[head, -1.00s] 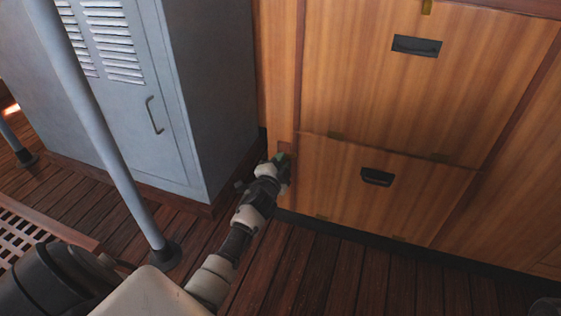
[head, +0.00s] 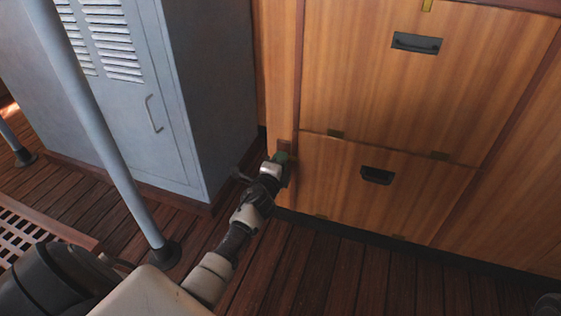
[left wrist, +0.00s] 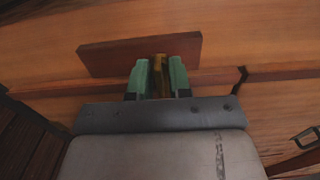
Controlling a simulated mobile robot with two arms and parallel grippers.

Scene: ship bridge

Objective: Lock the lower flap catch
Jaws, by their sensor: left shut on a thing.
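The lower flap (head: 420,205) is a wooden panel with a black recessed handle (head: 377,175); it looks closed in the head view. My left gripper (head: 281,160) is at the post by the flap's upper left edge. In the left wrist view, its green fingers (left wrist: 158,78) are shut on the brass catch (left wrist: 160,66), which stands in front of a reddish-brown wooden block (left wrist: 110,56). The fingers hide much of the catch. My right gripper is not in view.
The upper flap (head: 370,85) above also looks closed. A grey locker (head: 215,90) stands left of the cabinet, close to my left arm. A grey pole (head: 105,150) rises nearer on the left. The plank floor (head: 330,265) before the cabinet is clear.

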